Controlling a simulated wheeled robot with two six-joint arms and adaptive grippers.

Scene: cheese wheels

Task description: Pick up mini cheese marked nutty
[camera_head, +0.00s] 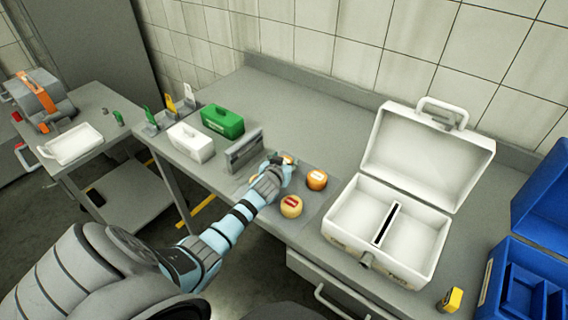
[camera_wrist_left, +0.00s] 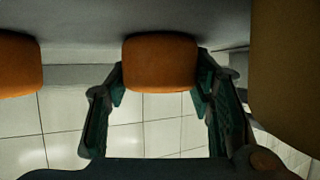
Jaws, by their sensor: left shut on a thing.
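Several mini cheeses sit on a grey mat (camera_head: 314,211). An orange cheese (camera_head: 317,179) and a yellow cheese (camera_head: 291,206) with a red label stand right of my left gripper (camera_head: 284,165). The gripper partly hides another cheese at its tip and one at its left. In the left wrist view, my left gripper (camera_wrist_left: 160,88) is shut on an orange cheese (camera_wrist_left: 160,62) between its fingers. A second orange cheese (camera_wrist_left: 18,65) shows at left and a large brownish one (camera_wrist_left: 285,70) at right. I cannot read the held cheese's marking. My right gripper is not in view.
An open white two-compartment box (camera_head: 345,228) stands right of the cheeses, with a blue case (camera_head: 545,260) and a small yellow item (camera_head: 449,300) beyond. A grey upright holder (camera_head: 245,150), a white box (camera_head: 191,143) and a green box (camera_head: 222,121) stand left.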

